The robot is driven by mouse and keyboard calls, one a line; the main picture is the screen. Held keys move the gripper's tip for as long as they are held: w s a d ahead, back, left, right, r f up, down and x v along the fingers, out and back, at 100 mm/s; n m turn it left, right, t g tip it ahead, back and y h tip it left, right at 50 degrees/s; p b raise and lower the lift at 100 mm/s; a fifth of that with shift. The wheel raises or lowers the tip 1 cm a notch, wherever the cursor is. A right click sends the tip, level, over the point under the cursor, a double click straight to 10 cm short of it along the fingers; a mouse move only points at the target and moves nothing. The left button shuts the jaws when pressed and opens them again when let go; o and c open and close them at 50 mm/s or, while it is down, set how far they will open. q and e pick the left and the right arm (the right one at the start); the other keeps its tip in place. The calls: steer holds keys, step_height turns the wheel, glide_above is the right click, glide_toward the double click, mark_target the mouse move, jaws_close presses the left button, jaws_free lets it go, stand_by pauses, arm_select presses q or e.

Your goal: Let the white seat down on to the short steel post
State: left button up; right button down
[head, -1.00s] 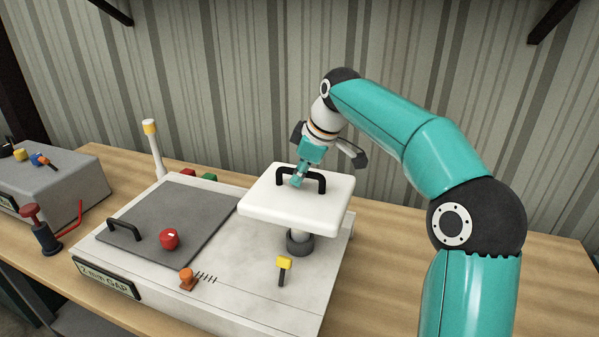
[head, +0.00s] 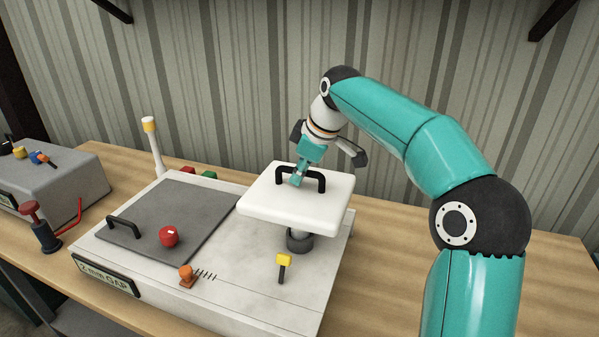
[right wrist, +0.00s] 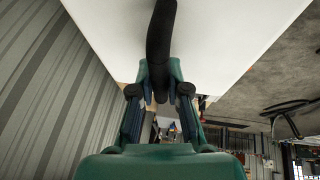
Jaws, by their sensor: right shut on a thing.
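The white seat (head: 290,205) is a square slab with a black handle on top. My right gripper (head: 297,180) is shut on that black handle (head: 318,173). In the right wrist view the white seat (right wrist: 230,30) fills the top, and the handle (right wrist: 160,45) runs between the fingers. The short steel post (head: 300,231) shows just below the seat, with a dark collar (head: 300,243) around its foot. The post's top is hidden by the seat, so I cannot tell whether they touch. The seat looks about level. My left gripper is not in view.
The seat is over the right part of a pale bench unit (head: 240,284). It also bears a grey plate with a black handle (head: 125,229), a red knob (head: 168,237), an orange piece (head: 186,275) and a yellow-topped lever (head: 283,261). A grey box (head: 60,182) stands at left.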

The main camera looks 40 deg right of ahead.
steer(key=shift+s+a+r, duration=0.1)
steer(key=shift+s+a, duration=0.05)
steer(key=shift+a, duration=0.25)
stand_by(0.3)
steer(key=c, duration=1.1)
jaws_free()
steer(key=shift+s, duration=0.1)
steer(key=v, duration=1.1)
steer(key=shift+s+r, duration=0.2)
steer(key=shift+r, duration=0.1)
